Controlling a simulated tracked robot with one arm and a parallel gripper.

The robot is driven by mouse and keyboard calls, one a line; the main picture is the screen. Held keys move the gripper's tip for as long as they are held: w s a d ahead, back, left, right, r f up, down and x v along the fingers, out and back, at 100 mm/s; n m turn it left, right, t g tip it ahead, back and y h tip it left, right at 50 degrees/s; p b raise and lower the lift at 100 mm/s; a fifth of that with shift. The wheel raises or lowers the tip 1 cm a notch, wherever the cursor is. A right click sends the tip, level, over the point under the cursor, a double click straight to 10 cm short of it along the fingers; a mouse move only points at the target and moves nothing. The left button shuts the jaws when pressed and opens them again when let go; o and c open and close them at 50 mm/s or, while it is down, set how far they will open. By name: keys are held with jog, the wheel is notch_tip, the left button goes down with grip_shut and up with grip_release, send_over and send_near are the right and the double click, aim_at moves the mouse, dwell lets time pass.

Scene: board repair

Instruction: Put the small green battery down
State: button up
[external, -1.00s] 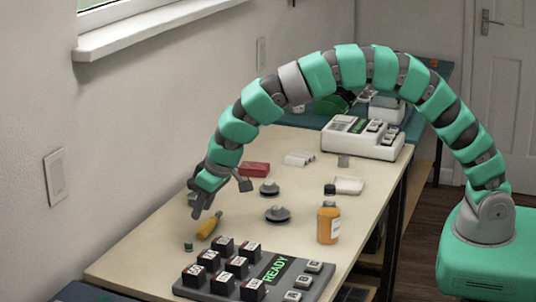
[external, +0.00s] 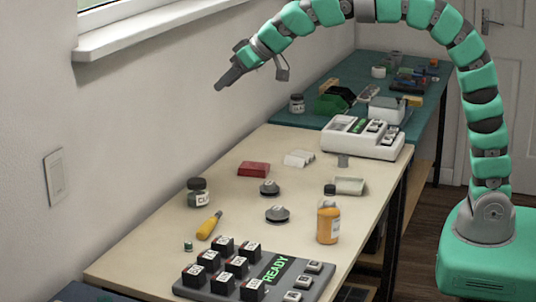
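A small green cylinder (external: 188,246), which looks like the small green battery, stands upright on the beige table (external: 150,262), left of the key panel and near the yellow-handled tool. My gripper (external: 229,80) is raised high above the table, in front of the wall, well apart from the battery. Its dark fingers point down to the left and overlap in this view, so their opening is unclear. Nothing shows at their tips.
The panel reading READY (external: 275,269) fills the front. A white device (external: 363,140) is at the back right.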

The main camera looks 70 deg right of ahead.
jog(key=s+d+r+t, duration=0.2)
jog(key=s+d+r, duration=0.2)
jog(key=r, duration=0.5)
jog(key=s+d+r+t, duration=0.2)
jog(key=s+d+r, duration=0.2)
jog(key=s+r, duration=0.5)
jog(key=s+d+r+t+h, duration=0.1)
jog(key=s+d+r, duration=0.4)
jog(key=r, duration=0.5)
jog(key=shift+s+r+t, duration=0.2)
jog(key=shift+s+t, duration=0.5)
jog(key=shift+s, duration=0.15)
jog(key=shift+o, duration=0.3)
